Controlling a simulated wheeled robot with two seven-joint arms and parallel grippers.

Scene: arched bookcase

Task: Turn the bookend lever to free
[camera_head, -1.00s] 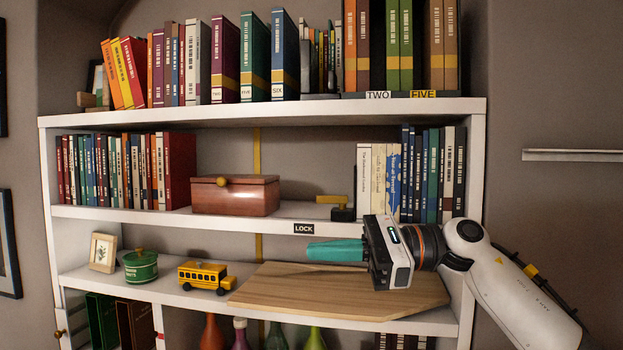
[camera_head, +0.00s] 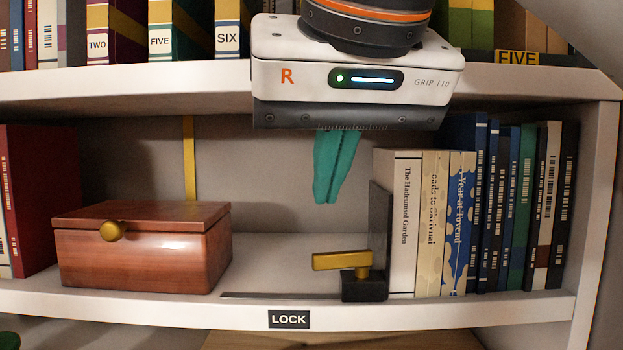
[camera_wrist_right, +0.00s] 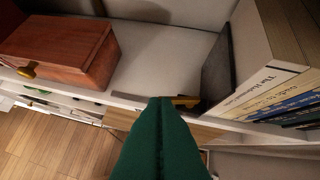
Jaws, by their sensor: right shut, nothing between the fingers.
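The bookend (camera_head: 380,225) is a dark upright plate with a dark block at its foot, standing against the left end of a row of books. Its yellow lever (camera_head: 341,261) lies about level and points left. My right gripper (camera_head: 328,200) hangs above the lever with its teal fingers pointing down, shut and empty, apart from the lever. In the right wrist view the lever (camera_wrist_right: 185,101) shows just past the fingertips (camera_wrist_right: 160,100), partly hidden by them. My left gripper is not in view.
A wooden box (camera_head: 143,250) with a gold knob stands left on the same shelf. Books (camera_head: 430,220) fill the right side. The upper shelf edge (camera_head: 130,90) runs behind my gripper. The shelf between box and bookend is clear.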

